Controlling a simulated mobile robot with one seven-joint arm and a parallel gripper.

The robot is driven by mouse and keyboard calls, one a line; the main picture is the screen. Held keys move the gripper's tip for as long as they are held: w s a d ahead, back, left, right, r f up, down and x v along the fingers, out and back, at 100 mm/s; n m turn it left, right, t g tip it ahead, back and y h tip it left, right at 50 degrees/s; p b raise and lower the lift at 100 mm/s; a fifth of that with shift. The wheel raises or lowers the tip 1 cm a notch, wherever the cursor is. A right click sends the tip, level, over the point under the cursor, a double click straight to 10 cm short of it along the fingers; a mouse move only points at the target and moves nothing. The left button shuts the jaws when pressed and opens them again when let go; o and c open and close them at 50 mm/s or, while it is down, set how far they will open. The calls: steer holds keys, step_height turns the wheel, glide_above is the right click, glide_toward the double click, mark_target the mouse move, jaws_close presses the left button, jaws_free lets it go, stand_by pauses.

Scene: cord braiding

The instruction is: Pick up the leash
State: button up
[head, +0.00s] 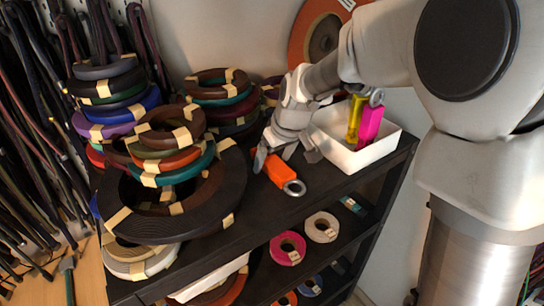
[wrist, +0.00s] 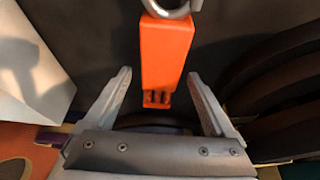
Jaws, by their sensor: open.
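The leash looks to be the orange block with a metal ring (head: 277,170), lying on the dark top shelf. My gripper (head: 286,158) is over its back end, with the ring end pointing toward the front edge. In the wrist view the orange block (wrist: 165,52) runs down between the fingertips of my gripper (wrist: 159,76), with its ring at the top edge of the picture. The fingers are open, one on each side, with gaps to the block. I cannot tell the exact height of the fingertips over the shelf.
A white bin (head: 350,160) holding a yellow piece (head: 355,118) and a pink piece (head: 370,125) stands close right of my gripper. Stacked cord coils (head: 165,150) crowd the left. The shelf's front edge (head: 320,190) is near the ring. Rolls lie on the shelf below.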

jaws_close()
stand_by(0.4)
steer(key=shift+r, duration=0.1)
